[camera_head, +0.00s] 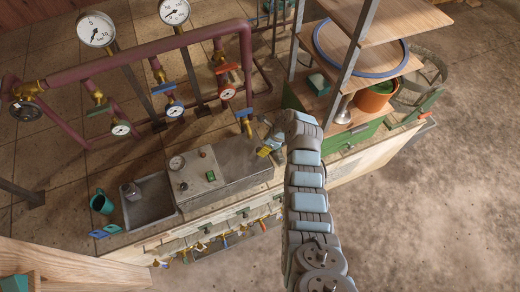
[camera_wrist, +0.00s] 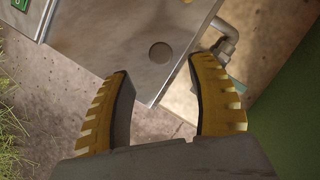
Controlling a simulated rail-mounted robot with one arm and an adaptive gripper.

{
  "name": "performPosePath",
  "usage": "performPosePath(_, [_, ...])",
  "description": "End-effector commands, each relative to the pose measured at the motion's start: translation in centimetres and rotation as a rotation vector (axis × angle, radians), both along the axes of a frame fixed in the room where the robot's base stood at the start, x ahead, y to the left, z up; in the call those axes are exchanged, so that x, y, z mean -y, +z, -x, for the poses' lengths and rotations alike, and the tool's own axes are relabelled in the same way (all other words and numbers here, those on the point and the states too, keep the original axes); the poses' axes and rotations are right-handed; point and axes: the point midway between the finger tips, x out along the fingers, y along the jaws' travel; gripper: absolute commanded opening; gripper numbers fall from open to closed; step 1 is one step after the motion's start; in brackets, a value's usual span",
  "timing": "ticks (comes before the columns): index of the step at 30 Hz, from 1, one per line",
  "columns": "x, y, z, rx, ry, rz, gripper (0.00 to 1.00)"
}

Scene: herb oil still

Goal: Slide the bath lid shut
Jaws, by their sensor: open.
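The bath (camera_head: 228,183) is a grey metal box on the bench in the head view, right of a control panel. Its top (camera_head: 235,157) is a flat metal sheet. The wrist view shows a metal plate (camera_wrist: 135,38) with a round hole near one corner; I cannot tell for sure that it is the lid, or how far the bath is covered. My gripper (camera_head: 265,151) is at the right end of the bath, with yellow-padded fingers. In the wrist view my gripper (camera_wrist: 160,98) is open and empty, with the plate's corner showing between the fingers. Contact cannot be told.
A control panel (camera_head: 196,172) with a gauge adjoins the bath's left. A metal tray (camera_head: 160,212) holding a small jar and a green mug (camera_head: 101,202) stand farther left. Maroon pipes (camera_head: 150,57) with valves run behind. A shelf (camera_head: 355,75) stands right. A pipe elbow (camera_wrist: 229,33) sits beside the plate.

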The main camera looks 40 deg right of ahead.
Motion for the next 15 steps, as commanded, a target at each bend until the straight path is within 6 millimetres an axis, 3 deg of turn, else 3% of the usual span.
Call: performPosePath(15, [-0.6, -3.5, -1.4, 0.002, 0.0, -0.001, 0.58])
